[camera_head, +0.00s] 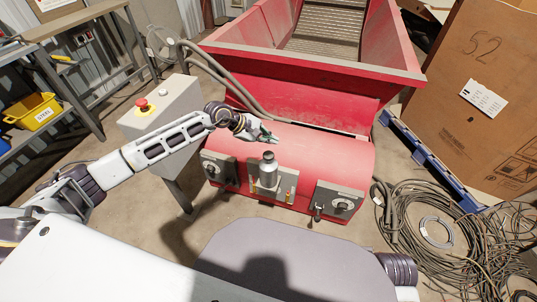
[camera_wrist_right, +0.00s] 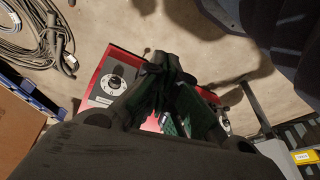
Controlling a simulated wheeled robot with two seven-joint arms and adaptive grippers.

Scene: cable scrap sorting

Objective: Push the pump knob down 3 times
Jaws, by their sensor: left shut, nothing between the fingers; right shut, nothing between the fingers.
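The pump (camera_head: 268,172) is a grey metal cylinder with a dark round knob (camera_head: 268,156) on top. It stands upright on a metal plate on the front of the red machine. My left gripper (camera_head: 272,139) is shut and empty, just above and behind the knob in the picture. A small gap shows between its fingertips and the knob. My right gripper (camera_wrist_right: 172,65) shows in the right wrist view, shut and empty, with the red machine behind it. The pump cannot be made out in that view.
The red machine (camera_head: 310,150) carries dial panels left (camera_head: 218,168) and right (camera_head: 338,202) of the pump. A grey box with a red button (camera_head: 142,104) stands to the left. Coiled cables (camera_head: 440,235) and a large cardboard box (camera_head: 480,100) lie to the right.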

